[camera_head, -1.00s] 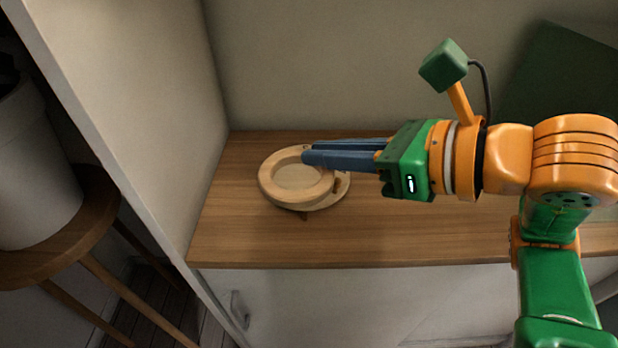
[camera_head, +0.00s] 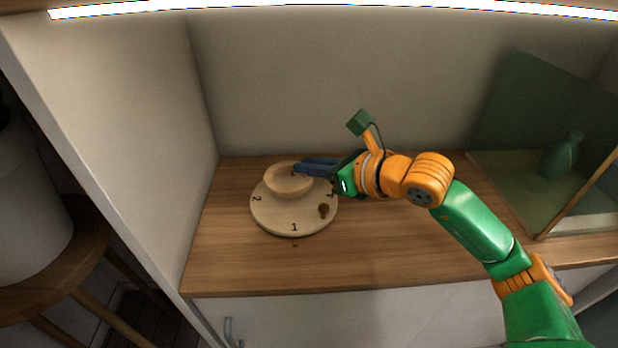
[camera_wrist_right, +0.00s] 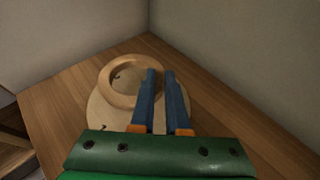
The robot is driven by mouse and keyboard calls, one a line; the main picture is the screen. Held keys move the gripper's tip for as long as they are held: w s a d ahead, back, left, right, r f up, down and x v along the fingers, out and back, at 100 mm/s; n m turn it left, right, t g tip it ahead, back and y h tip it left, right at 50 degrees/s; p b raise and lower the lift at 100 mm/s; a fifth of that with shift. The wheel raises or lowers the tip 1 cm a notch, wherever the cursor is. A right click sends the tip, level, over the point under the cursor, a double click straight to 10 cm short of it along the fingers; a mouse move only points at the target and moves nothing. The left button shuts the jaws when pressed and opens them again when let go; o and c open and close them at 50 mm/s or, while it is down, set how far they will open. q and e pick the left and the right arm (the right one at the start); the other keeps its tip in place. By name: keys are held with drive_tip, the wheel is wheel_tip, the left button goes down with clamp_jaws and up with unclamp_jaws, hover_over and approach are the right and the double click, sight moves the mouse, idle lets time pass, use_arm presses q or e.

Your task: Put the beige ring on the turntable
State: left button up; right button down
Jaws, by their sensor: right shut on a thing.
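The beige ring (camera_head: 288,190) is over the back-left part of the round wooden turntable (camera_head: 272,217), which has dark numbers and a small brown knob. My right gripper (camera_head: 298,168) comes in from the right and is shut on the ring's back-right rim. In the right wrist view the ring (camera_wrist_right: 104,87) overlaps the turntable (camera_wrist_right: 98,113), and a dark mark shows through its opening. The fingers (camera_wrist_right: 160,72) reach the ring's right side. I cannot tell whether the ring touches the turntable or hangs just above it. My left gripper is not in view.
The wooden counter (camera_head: 390,255) is clear to the right of the turntable. A green-backed glass case (camera_head: 505,195) with a green vase (camera_head: 560,155) stands at the far right. A side wall (camera_head: 130,150) closes the left, with a round stool (camera_head: 75,235) beyond it.

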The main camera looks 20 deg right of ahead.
sight(309, 190)
drive_tip(key=f, duration=0.2)
drive_tip(key=w+f, duration=0.1)
drive_tip(key=f, duration=0.1)
drive_tip(key=shift+d, duration=0.1)
drive_tip(key=shift+f, duration=0.2)
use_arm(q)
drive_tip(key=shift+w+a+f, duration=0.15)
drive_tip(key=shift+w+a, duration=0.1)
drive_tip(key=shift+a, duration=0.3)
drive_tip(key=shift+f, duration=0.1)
use_arm(e)
drive_tip(key=c, duration=0.9)
unclamp_jaws()
drive_tip(key=shift+r, duration=0.1)
